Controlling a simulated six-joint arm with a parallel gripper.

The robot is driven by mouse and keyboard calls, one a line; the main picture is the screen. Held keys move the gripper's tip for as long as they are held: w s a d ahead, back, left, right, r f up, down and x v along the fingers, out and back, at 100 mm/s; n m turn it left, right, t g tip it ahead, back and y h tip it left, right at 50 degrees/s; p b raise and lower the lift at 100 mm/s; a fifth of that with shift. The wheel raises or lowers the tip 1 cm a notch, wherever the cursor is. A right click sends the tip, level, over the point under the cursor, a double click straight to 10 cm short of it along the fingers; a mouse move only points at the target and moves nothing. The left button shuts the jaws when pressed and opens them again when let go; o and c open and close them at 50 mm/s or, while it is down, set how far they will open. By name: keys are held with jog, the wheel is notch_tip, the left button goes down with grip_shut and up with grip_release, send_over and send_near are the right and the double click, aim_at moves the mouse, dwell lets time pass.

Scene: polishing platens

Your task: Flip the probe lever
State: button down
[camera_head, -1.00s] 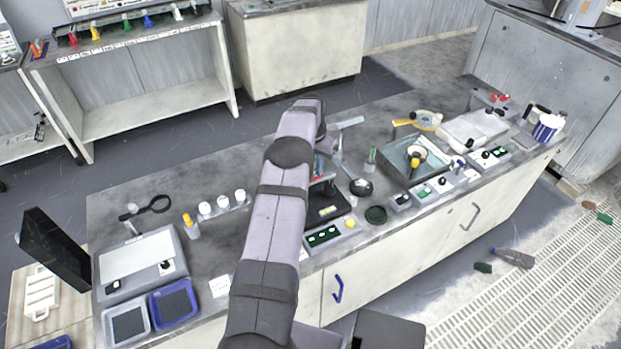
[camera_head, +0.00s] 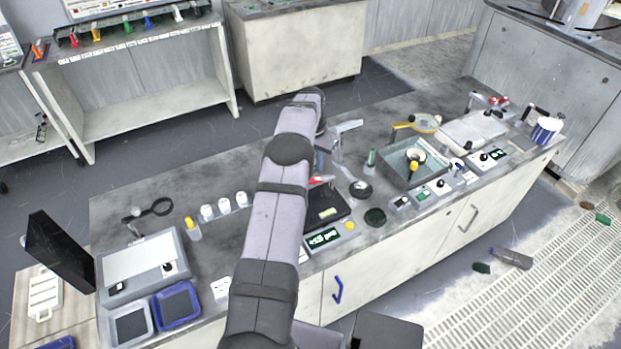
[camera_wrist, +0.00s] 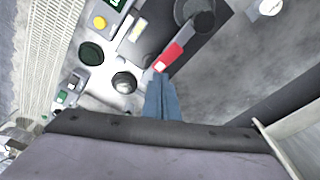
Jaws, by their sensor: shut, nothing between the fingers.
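In the wrist view a lever with a red grip (camera_wrist: 168,57) and a pale end lies just beyond the tips of my gripper (camera_wrist: 158,76). The blue-grey fingers are shut together and empty. The tips are very close to the lever's pale end; I cannot tell whether they touch. The lever lies over a dark base plate beside a round dark post (camera_wrist: 200,17). In the head view the red lever (camera_head: 318,181) shows beside my arm above the black base (camera_head: 327,210). My gripper is mostly hidden behind my arm there.
A silver-and-black round knob (camera_wrist: 124,83) and a dark green round pad (camera_wrist: 91,53) sit near the fingers. A control box with a green display (camera_head: 323,238) stands in front of the base. White-capped bottles (camera_head: 207,212) stand left, a grey tray (camera_head: 412,160) right.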

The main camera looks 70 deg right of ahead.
aim_at(317, 179)
notch_tip(317, 179, up, 3)
jog(key=shift+r+p, duration=0.2)
jog(key=shift+p, duration=0.7)
jog(key=w+a+r+n, duration=0.3)
jog(key=w+a, duration=0.4)
jog(key=w, duration=0.3)
jog(key=w+a+r+n, duration=0.2)
jog(key=w+a+n, duration=0.1)
jog(key=w+a, duration=0.5)
jog(key=w+a+r+n+y, duration=0.1)
jog(key=w+a+n, duration=0.1)
jog(key=w+a, duration=0.35)
jog(key=w+a+r+n, duration=0.2)
jog(key=a, duration=0.7)
jog(key=s+a+n, duration=0.1)
jog(key=a+n, duration=0.4)
jog(key=a, duration=1.2)
jog(key=s+a+f+n, duration=0.1)
jog(key=s+a+n, duration=0.5)
jog(key=s+a, duration=0.6)
jog(key=shift+a+y, duration=0.4)
jog(key=shift+a, duration=0.8)
